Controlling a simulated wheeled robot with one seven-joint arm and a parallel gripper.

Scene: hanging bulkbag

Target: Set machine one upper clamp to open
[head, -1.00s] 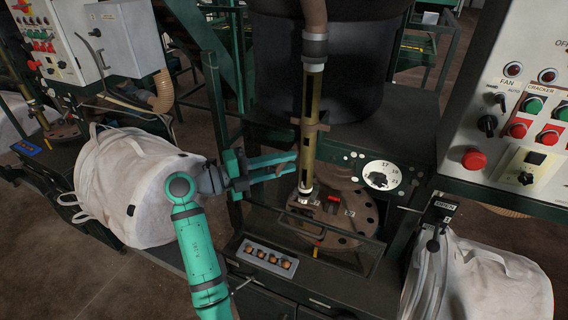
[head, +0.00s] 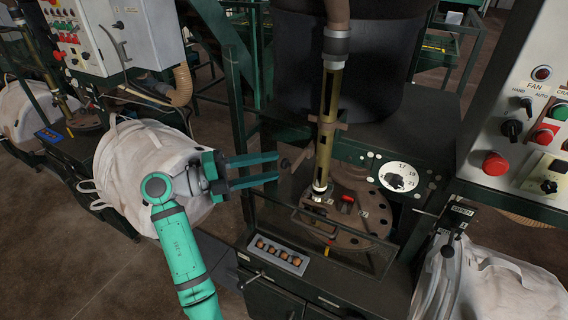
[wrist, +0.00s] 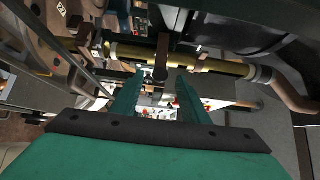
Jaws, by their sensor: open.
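A vertical brass tube (head: 325,150) stands over the round brown plate in the head view. It carries a brown clamp piece (head: 328,125) at mid-height. A short lever with a dark round knob (head: 284,163) sticks out left from the tube. My gripper (head: 278,167) is open and empty, its green fingers pointing right, with their tips close to the knob. In the wrist view, the knob (wrist: 160,75) lies just ahead of the gap between my fingers, in front of the brass tube (wrist: 215,66). I cannot tell whether the knob touches a finger.
A thin-railed guard surrounds the brown plate (head: 365,215). A row of buttons (head: 276,255) sits below. A black lever (head: 450,245) beside an "OPEN" label (head: 462,209) stands at right by a white bag (head: 500,285). A control panel (head: 520,140) is at right; another white bag (head: 130,165) is behind my arm.

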